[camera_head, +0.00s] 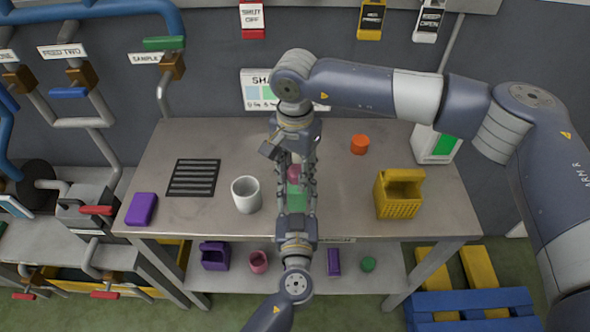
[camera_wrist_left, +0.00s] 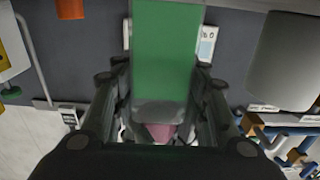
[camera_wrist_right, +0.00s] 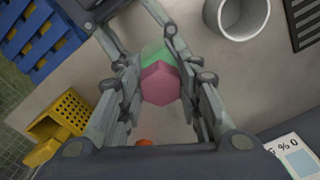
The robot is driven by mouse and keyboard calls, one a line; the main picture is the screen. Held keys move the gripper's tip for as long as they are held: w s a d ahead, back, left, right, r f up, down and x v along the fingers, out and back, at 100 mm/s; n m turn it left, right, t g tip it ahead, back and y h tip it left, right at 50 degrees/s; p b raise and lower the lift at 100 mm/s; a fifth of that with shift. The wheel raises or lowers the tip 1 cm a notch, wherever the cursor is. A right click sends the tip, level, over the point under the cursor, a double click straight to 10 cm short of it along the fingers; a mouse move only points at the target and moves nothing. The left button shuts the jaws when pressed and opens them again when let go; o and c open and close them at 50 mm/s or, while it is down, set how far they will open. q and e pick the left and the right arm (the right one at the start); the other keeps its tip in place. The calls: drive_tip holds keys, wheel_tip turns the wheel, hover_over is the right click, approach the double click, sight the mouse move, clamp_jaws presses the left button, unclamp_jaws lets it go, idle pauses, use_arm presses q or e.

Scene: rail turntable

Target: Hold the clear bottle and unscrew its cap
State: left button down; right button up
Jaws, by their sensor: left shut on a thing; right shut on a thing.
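The bottle (camera_head: 297,188) has a green body, and a pink cap (camera_head: 294,172) sits on its top. It stands roughly upright between my two grippers; I cannot tell whether its base touches the table. My left gripper (camera_head: 296,201) comes in from the front and is shut on the bottle. The left wrist view shows the green body (camera_wrist_left: 165,50) close up between the fingers, with a clear shoulder and the pink cap (camera_wrist_left: 160,132). My right gripper (camera_head: 295,170) points down from above and is shut on the cap, seen between its fingers in the right wrist view (camera_wrist_right: 160,84).
A white cup (camera_head: 246,194), black grille (camera_head: 193,177) and purple block (camera_head: 141,208) are on the table (camera_head: 345,205) to the left. An orange cylinder (camera_head: 360,144) and yellow basket (camera_head: 399,193) are to the right. Small objects sit on the lower shelf (camera_head: 315,265).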

drive_tip(key=n, duration=0.6)
drive_tip(key=shift+s+d, duration=0.1)
drive_tip(key=shift+d, duration=0.15)
drive_tip(key=n, duration=0.6)
drive_tip(key=shift+d+f, duration=0.1)
drive_tip(key=shift+d, duration=0.1)
drive_tip(key=shift+n, duration=0.7)
drive_tip(key=shift+r, duration=1.65)
drive_tip(key=shift+r, duration=2.45)
